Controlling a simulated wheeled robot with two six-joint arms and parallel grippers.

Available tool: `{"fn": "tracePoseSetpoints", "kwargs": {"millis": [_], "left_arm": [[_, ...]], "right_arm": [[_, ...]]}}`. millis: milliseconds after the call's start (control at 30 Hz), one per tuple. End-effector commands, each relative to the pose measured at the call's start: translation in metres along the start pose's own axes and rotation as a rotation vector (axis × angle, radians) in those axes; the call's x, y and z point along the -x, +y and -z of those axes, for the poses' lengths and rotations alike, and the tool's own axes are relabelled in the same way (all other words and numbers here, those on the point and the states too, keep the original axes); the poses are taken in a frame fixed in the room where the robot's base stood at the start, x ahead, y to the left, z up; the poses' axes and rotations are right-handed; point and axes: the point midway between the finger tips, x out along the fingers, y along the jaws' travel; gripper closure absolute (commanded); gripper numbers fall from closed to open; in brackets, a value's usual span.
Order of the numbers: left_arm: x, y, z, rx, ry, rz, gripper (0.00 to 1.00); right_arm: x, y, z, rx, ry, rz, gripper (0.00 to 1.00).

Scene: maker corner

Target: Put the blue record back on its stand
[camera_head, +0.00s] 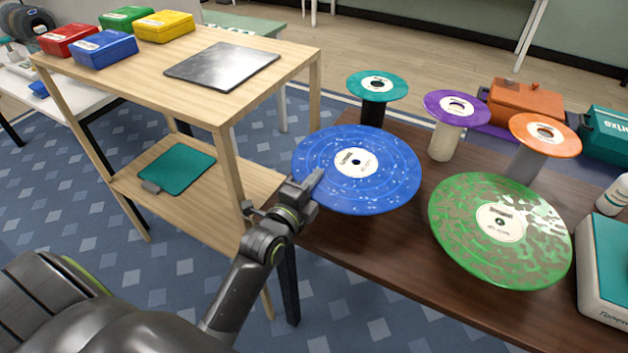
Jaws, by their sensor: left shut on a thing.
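The blue record (388,190) is a large speckled disc with a white label, lying about level over the left part of the dark table. My left gripper (311,184) is shut on its left rim. What is under the blue record is hidden, so I cannot tell whether it touches a stand. A green marbled record (460,235) lies to its right, with its support hidden. Behind stand a teal disc (362,92) on a black post, a purple disc (437,104) on a cream post and an orange disc (523,124) on a grey post. My right gripper is not in view.
The dark wooden table (400,272) has bare room along its front edge. A wooden shelf unit (222,150) stands close left of my left gripper, with coloured boxes and a metal plate on top. A teal-topped device (610,260) and orange case (525,97) are on the right.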

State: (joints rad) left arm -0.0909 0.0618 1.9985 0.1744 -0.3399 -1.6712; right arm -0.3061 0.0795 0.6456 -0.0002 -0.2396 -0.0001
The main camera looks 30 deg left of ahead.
Motion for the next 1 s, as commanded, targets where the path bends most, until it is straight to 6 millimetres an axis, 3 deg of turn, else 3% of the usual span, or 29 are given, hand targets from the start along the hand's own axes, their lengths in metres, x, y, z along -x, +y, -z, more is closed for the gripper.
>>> {"fn": "tracePoseSetpoints", "kwargs": {"millis": [1000], "left_arm": [[0.000,0.011,0.000,0.001,0.000,0.002,1.00]], "right_arm": [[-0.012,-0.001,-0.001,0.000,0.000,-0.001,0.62]]}}
